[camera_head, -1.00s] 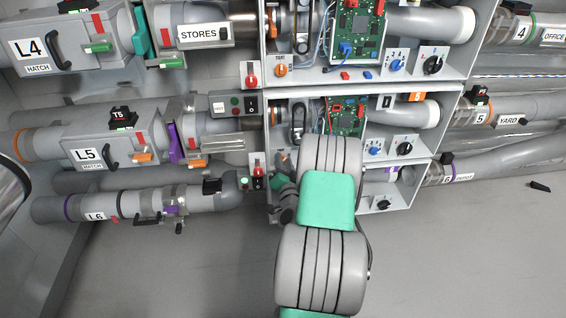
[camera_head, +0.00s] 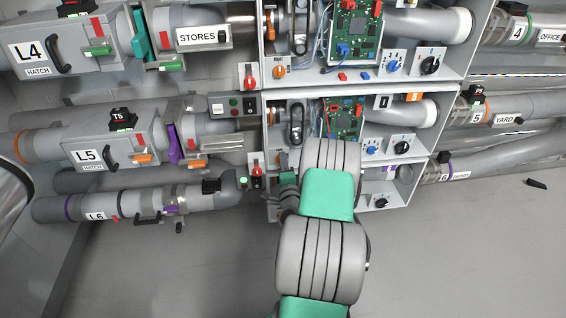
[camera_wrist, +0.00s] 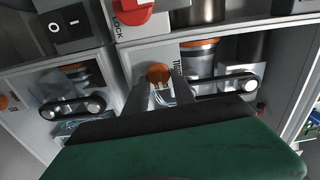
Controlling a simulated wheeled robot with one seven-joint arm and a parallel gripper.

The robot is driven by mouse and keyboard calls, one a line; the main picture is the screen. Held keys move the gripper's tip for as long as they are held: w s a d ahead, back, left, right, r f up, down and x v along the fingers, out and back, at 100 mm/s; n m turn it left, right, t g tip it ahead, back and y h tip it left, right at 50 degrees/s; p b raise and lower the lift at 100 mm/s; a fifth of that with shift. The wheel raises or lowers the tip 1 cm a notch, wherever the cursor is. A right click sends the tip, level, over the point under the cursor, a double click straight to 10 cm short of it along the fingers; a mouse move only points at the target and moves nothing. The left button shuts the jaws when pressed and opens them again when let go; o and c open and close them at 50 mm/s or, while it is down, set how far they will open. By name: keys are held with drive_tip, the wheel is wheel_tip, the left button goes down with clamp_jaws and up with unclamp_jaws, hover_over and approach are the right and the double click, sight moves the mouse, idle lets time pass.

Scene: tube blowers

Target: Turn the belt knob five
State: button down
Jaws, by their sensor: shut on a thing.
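The belt knob five (camera_wrist: 159,73) is a round orange knob in the wrist view, on a light panel beside a sideways "TIGHT" label. My gripper (camera_wrist: 162,88) has one finger on each side of it and is shut on it. The fingers cover part of the knob's sides. In the head view, the knob (camera_head: 282,158) shows as a small orange spot just above my wrist in the row five cabinet. The fingertips are too small and hidden to make out there.
A red LOCK handle (camera_wrist: 135,14) sits close above the knob in the wrist view. A black belt on pulleys (camera_wrist: 228,84) is to the right. In the head view, a green circuit board (camera_head: 343,118) and the cabinet walls stand close to my arm. The floor below is clear.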

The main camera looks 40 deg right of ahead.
drive_tip(key=shift+m, duration=0.4)
drive_tip(key=c, duration=1.3)
unclamp_jaws()
drive_tip(key=shift+c, duration=0.2)
drive_tip(key=shift+s, duration=0.1)
drive_tip(key=b+v, duration=0.2)
drive_tip(key=v, duration=0.5)
drive_tip(key=shift+s+a, duration=0.25)
